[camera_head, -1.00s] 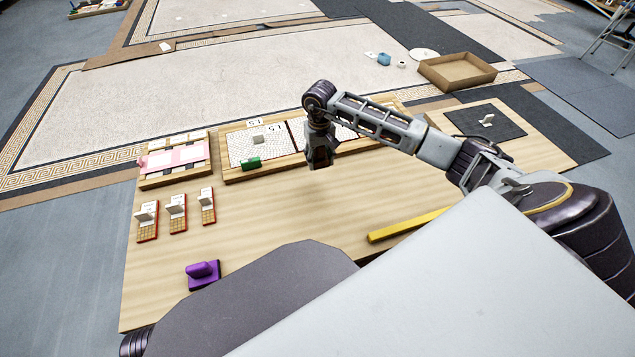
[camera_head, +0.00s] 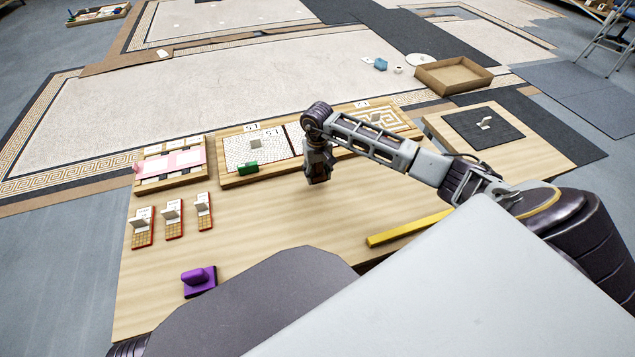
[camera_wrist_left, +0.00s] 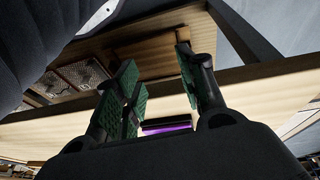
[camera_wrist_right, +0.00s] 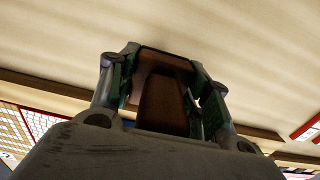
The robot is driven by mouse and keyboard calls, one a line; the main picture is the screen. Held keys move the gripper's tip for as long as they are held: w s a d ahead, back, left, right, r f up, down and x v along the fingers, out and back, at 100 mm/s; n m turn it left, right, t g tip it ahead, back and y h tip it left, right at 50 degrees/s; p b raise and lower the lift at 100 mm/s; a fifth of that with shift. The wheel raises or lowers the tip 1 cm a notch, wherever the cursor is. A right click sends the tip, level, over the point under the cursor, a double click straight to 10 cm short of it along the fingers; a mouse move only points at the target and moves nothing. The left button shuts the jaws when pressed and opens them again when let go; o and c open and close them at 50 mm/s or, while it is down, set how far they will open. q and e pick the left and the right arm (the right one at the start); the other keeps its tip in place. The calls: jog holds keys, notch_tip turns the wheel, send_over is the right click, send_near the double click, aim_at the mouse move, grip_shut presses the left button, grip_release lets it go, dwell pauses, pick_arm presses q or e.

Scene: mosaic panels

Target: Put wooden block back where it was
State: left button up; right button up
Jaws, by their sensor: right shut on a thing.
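My right gripper (camera_head: 318,178) is over the pale wooden table, just in front of the row of mosaic panels. In the right wrist view, its green-padded fingers (camera_wrist_right: 160,85) are shut on a brown wooden block (camera_wrist_right: 162,100). The block is hidden behind the gripper in the head view. I cannot tell whether the block touches the table. My left gripper (camera_wrist_left: 165,85) shows only in the left wrist view. Its fingers are apart with nothing between them, and it is low by the table's edge.
Framed panels (camera_head: 240,150) with a green handled tool (camera_head: 247,168) line the table's back. Small tile stands (camera_head: 173,218), a purple tool (camera_head: 199,282) and a yellow bar (camera_head: 408,228) lie on the table. An empty tray (camera_head: 455,75) is beyond. The table's middle is clear.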

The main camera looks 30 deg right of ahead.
aim_at(317, 186)
jog(key=shift+f, duration=0.25)
pick_arm(q)
jog(key=shift+r, duration=0.4)
pick_arm(e)
jog(key=shift+f, duration=0.55)
jog(key=shift+f+b, duration=0.4)
jog(key=shift+f, duration=0.9)
pick_arm(q)
jog(key=shift+s+d+r, duration=0.15)
jog(key=shift+r, duration=0.45)
jog(key=shift+f, duration=0.1)
